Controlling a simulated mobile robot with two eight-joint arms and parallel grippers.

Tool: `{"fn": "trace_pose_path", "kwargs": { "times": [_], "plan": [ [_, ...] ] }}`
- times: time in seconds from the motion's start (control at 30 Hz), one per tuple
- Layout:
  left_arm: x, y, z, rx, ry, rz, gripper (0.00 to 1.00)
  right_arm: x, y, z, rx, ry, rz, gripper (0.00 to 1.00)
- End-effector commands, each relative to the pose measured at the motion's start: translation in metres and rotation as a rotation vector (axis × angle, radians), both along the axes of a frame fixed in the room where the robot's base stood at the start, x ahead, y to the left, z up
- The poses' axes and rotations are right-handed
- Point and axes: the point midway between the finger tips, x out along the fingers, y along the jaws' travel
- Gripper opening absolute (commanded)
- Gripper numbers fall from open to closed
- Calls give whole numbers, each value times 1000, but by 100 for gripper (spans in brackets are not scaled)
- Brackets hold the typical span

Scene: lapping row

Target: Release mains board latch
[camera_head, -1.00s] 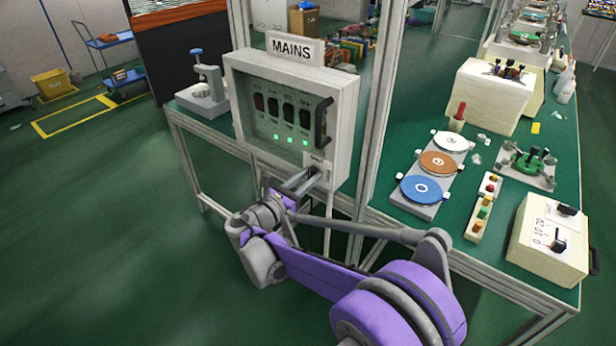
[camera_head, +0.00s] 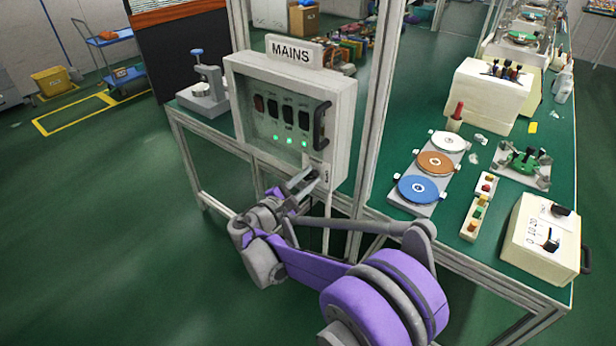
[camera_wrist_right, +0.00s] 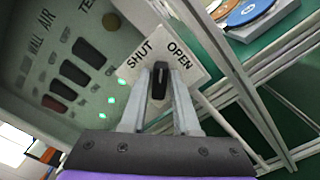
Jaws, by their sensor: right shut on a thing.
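The mains board (camera_head: 290,110) is a pale box with a clear front, a black handle and a MAINS sign on top. Its latch is a small black knob (camera_wrist_right: 159,82) on a white plate (camera_wrist_right: 185,62) lettered SHUT and OPEN, at the box's lower right corner. My right gripper (camera_head: 307,181) is at this plate, shut on the latch knob, with one finger on each side in the right wrist view. In the head view the fingers hide the knob. The knob points between the two words. The cover looks closed. My left gripper is not in view.
A metal frame post (camera_head: 371,110) stands just right of the board. The green bench (camera_head: 400,226) at right holds a rack of three discs (camera_head: 436,163), a button strip and a cream switch box (camera_head: 541,236). A small press stands left of the board.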

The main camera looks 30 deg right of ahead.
Motion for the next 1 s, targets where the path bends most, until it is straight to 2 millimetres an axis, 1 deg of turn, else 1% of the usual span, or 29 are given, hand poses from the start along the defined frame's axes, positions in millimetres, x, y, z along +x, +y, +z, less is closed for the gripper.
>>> {"fn": "trace_pose_path", "kwargs": {
  "times": [0.5, 0.73, 1.0],
  "plan": [
    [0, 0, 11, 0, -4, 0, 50, -1, 0, -1, 180, -434, 0, 0],
    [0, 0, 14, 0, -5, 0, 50, -1, -1, -2, 237, -572, 0, 0],
    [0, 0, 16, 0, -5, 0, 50, -1, -1, -3, 272, -658, 0, 0]
  ]
}}
